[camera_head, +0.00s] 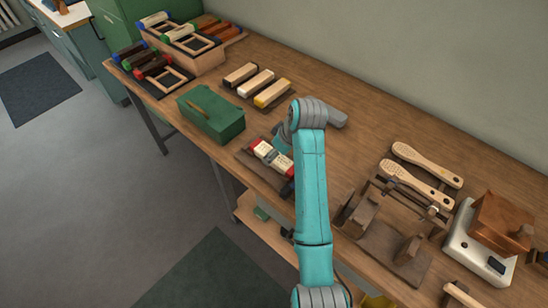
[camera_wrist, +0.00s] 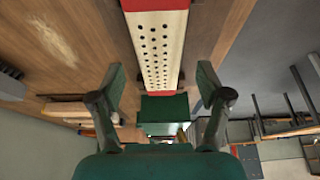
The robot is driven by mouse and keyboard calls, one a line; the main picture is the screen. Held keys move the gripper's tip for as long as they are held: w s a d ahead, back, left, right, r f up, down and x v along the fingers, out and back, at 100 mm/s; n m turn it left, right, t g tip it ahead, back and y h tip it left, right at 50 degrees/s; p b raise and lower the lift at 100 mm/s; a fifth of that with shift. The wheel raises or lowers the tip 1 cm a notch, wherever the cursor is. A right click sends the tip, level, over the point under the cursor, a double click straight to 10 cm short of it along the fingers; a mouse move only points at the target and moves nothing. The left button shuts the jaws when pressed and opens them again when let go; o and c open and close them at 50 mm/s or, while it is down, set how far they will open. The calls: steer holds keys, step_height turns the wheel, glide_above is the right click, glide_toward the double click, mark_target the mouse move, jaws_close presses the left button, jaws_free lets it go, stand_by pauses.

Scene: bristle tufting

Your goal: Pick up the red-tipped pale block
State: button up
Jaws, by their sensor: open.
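The red-tipped pale block (camera_head: 264,149) lies on a dark board (camera_head: 247,160) near the front edge of the bench, left of my arm. Part of it is covered by my gripper in the head view. In the wrist view the pale block (camera_wrist: 157,48) shows rows of dark holes, a red band at the top and a red end below. My gripper (camera_wrist: 161,82) is open, with one finger on each side of the block in the picture and a visible gap on both sides. I cannot tell whether the fingers are level with the block or above it.
A green box (camera_head: 212,118) stands left of the block. Behind it, several blocks (camera_head: 255,84) lie on a board. On the right are a wooden fixture (camera_head: 372,225), pale brush handles (camera_head: 425,165) and a copper-coloured box (camera_head: 500,218). Bare bench shows behind my arm.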

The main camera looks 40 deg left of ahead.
steer(key=shift+x, duration=1)
steer(key=c, duration=1.4)
steer(key=shift+o, duration=0.2)
steer(key=shift+r, duration=0.15)
